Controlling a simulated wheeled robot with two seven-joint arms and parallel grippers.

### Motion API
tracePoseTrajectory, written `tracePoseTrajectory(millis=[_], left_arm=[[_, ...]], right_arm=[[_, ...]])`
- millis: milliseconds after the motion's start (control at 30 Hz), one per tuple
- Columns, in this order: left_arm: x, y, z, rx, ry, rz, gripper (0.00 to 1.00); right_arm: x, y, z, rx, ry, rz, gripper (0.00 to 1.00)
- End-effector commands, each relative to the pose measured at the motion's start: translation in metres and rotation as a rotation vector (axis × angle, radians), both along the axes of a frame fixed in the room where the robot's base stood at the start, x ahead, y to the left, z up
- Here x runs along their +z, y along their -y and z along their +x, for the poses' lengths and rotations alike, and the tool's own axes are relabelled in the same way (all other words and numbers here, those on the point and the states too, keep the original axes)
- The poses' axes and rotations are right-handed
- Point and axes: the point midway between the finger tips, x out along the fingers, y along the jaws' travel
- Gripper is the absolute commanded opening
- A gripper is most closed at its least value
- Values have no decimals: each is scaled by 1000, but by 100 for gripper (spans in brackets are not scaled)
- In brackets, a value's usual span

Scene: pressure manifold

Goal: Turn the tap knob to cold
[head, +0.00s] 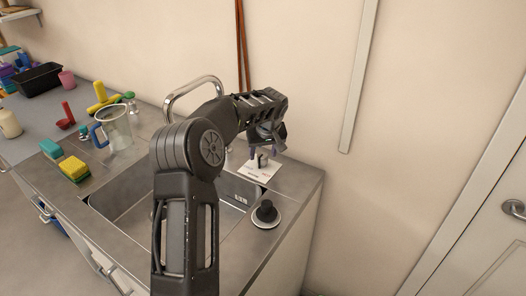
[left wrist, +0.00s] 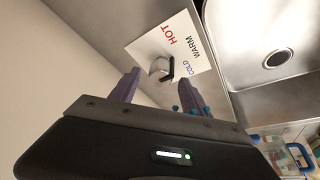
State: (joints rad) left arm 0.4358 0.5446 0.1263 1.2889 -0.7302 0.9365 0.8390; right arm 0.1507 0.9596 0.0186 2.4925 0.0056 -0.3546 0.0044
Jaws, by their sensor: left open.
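The tap knob (head: 262,160) stands on a white label card (head: 254,172) at the right back corner of the sink counter. In the left wrist view the knob (left wrist: 160,69) is grey with a dark side, and the card (left wrist: 190,48) reads HOT, WARM and COLD. I cannot tell which word the knob points at. My left gripper (head: 265,147) is just above the knob. In the left wrist view its open purple fingers (left wrist: 158,80) are on either side of the knob, with a gap to it. My right gripper is not in view.
The steel sink basin (head: 125,199) and curved faucet (head: 190,84) are left of the card. A black round knob on a pale disc (head: 265,214) sits in front. A glass jug (head: 115,128), sponges (head: 73,168) and other items stand left. The wall is close behind.

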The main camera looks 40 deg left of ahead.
Motion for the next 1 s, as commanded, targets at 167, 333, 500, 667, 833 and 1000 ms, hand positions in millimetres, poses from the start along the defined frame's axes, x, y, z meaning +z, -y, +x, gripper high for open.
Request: tracePoseTrajectory(millis=[167,333,500,667,833,1000], left_arm=[[-8,-3,2,1,0,0,55],[-8,-3,2,1,0,0,55],[-8,-3,2,1,0,0,44],[-8,-3,2,1,0,0,31],[-8,-3,2,1,0,0,17],[-8,-3,2,1,0,0,3]], right_arm=[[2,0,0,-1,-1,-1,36],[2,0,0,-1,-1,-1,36],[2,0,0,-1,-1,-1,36],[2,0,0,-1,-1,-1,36],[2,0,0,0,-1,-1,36],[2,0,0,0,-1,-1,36]])
